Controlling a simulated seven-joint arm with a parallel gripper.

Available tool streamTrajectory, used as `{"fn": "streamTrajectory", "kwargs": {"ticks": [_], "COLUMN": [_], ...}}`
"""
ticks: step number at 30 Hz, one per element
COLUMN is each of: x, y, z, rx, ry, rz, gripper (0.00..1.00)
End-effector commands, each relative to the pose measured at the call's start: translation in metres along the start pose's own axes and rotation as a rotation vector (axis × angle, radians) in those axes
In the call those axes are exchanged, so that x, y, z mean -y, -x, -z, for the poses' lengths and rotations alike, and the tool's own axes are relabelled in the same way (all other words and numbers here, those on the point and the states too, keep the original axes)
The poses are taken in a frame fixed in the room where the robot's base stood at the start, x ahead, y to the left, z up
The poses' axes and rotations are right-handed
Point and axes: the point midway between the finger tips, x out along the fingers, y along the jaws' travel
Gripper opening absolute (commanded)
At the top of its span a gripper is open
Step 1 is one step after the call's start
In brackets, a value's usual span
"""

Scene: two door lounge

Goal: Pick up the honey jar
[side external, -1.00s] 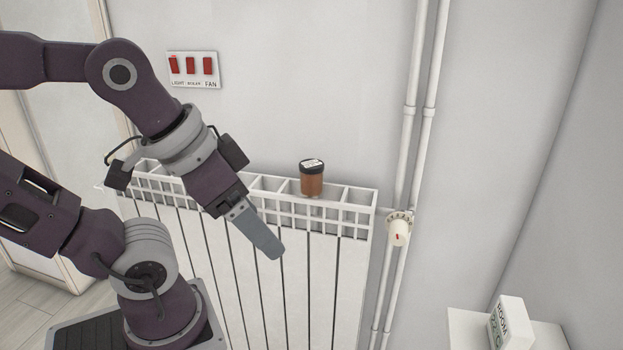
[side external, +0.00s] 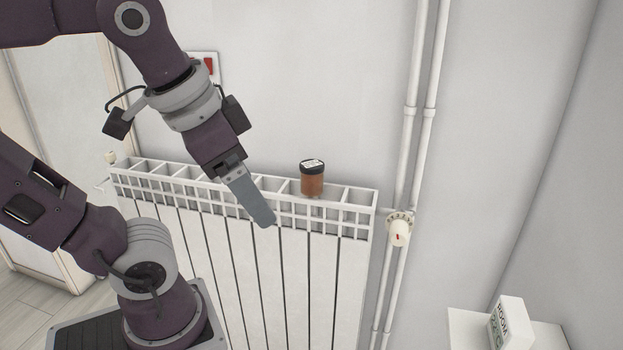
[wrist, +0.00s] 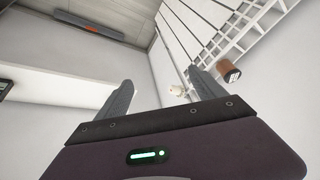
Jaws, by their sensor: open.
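The honey jar (side external: 312,180) is a small amber-brown jar with a dark lid and a pale label on top. It stands upright on the top grille of the white radiator (side external: 340,285). In the wrist view the jar (wrist: 227,73) shows at the right, outside the fingers and beyond the right one. My gripper (side external: 264,218) is left of the jar in the side view, apart from it, with its tips around the height of the grille. In the wrist view my gripper (wrist: 160,87) has its two fingers wide apart with nothing between them.
White pipes (side external: 415,150) and a valve knob (side external: 399,230) stand right of the radiator. A switch panel (side external: 208,66) on the wall is partly hidden by my arm. A white shelf with a small box (side external: 511,322) is at lower right. The wall above the jar is clear.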

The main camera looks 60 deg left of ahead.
Motion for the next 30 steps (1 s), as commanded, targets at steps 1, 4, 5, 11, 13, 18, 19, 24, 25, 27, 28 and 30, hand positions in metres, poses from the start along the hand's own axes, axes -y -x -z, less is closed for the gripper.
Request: {"fn": "streamTrajectory", "kwargs": {"ticks": [1, 4, 5, 11, 13, 18, 19, 24, 25, 27, 28, 30], "x": [0.022, 0.074, 0.09, 0.192, 0.211, 0.205, 0.204, 0.195, 0.194, 0.191, 0.19, 0.189], "y": [-0.018, -0.041, -0.046, -0.066, -0.074, -0.122, -0.138, -0.208, -0.218, -0.238, -0.245, -0.256], "z": [-0.005, -0.007, -0.006, 0.052, 0.094, 0.186, 0.176, 0.143, 0.139, 0.13, 0.127, 0.122], "rx": [0.104, 0.291, 0.35, 0.764, 0.9, 1.129, 1.126, 1.115, 1.114, 1.11, 1.109, 1.107], "ry": [-0.108, -0.359, -0.441, -1.106, -1.371, -1.915, -1.909, -1.892, -1.89, -1.888, -1.885, -1.882], "rz": [0.084, 0.267, 0.322, 0.704, 0.841, 1.116, 1.109, 1.112, 1.113, 1.115, 1.117, 1.118], "gripper": [0.79, 0.79, 0.79, 0.79, 0.79, 0.79, 0.79, 0.79, 0.79, 0.79, 0.79, 0.79]}}
